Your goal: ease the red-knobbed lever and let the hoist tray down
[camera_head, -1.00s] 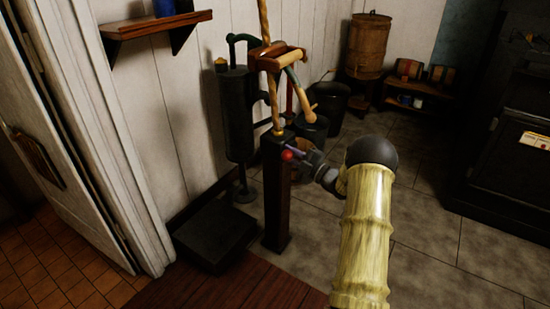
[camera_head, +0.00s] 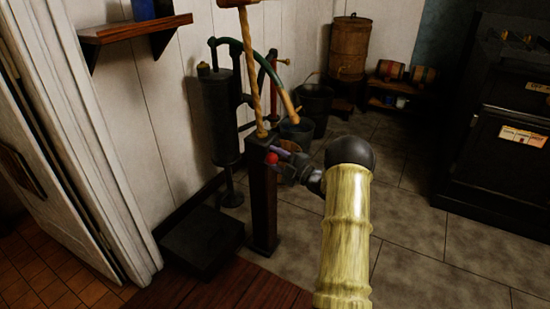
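The red knob (camera_head: 271,158) sits by a short purple lever arm near the top of a dark wooden post (camera_head: 263,205). My gripper (camera_head: 287,168) is at the right of the knob, close to the lever. Its fingers are small and dark, and I cannot tell whether they touch or hold the lever. A rope (camera_head: 251,75) rises from the post top to a wooden piece (camera_head: 238,3) cut off by the top edge.
A dark hand pump (camera_head: 222,115) stands behind the post, with buckets (camera_head: 297,130) beside it. A low black slab (camera_head: 203,240) lies left of the post. A wall shelf (camera_head: 135,30) is upper left and a black stove (camera_head: 500,130) right. The floor between is clear.

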